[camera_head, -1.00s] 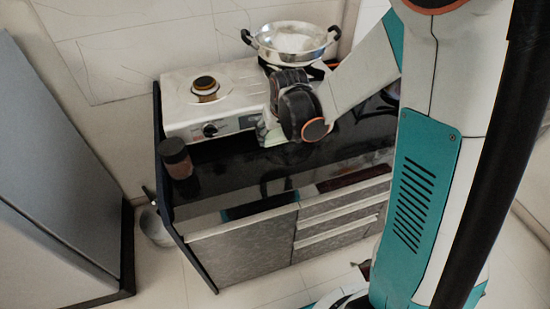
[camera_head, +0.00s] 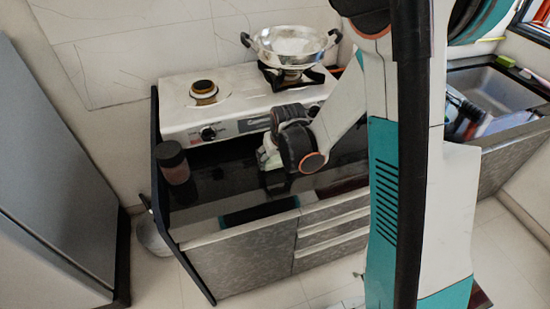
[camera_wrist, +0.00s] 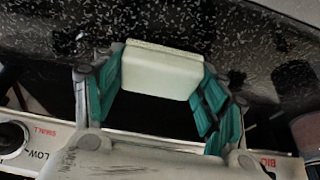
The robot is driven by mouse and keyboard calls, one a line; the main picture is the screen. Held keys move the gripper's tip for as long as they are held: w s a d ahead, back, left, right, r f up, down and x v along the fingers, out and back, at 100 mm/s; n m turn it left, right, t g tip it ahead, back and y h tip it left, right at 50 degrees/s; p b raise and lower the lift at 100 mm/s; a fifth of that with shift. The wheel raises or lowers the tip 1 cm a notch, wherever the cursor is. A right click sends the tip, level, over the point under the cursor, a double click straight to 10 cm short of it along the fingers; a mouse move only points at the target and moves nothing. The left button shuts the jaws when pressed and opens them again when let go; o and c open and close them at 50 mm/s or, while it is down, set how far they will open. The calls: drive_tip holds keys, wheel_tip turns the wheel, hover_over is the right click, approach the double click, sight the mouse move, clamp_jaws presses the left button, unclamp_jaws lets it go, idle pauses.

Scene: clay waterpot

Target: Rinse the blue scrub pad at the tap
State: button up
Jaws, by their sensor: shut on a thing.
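My gripper (camera_wrist: 160,85) is shut on a pale whitish-green block (camera_wrist: 160,72), which sits between its teal finger pads in the wrist view. In the head view my gripper (camera_head: 270,160) hangs low over the black counter, in front of the stove; its fingers are mostly hidden by the wrist. I cannot make out a blue scrub pad for certain. The sink (camera_head: 480,88) is at the right, with bluish items (camera_head: 456,96) at its left side, partly behind my arm. No tap can be made out.
The white stove (camera_head: 235,105) stands behind the gripper, with a metal pan (camera_head: 290,42) on its right burner. A brown jar (camera_head: 172,162) is at the counter's left end. A small green item (camera_head: 505,61) lies on the sink's back rim. The front counter strip is mostly clear.

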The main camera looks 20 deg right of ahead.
drive_tip(key=shift+f, duration=0.15)
drive_tip(key=o, duration=1.1)
drive_tip(key=s+r+p, duration=0.2)
drive_tip(key=s+r, duration=0.2)
drive_tip(key=r, duration=0.3)
drive_tip(key=s+r+t+p, duration=0.1)
drive_tip(key=s+r, duration=0.3)
drive_tip(key=r, duration=0.3)
drive_tip(key=s+r+p, duration=0.2)
drive_tip(key=s+r, duration=0.3)
drive_tip(key=r, duration=0.3)
drive_tip(key=s+a+r+t, duration=0.1)
drive_tip(key=s+r, duration=0.3)
drive_tip(key=s, duration=0.6)
drive_tip(key=shift+r+t, duration=0.2)
drive_tip(key=shift+t, duration=0.1)
drive_tip(key=shift+a, duration=0.1)
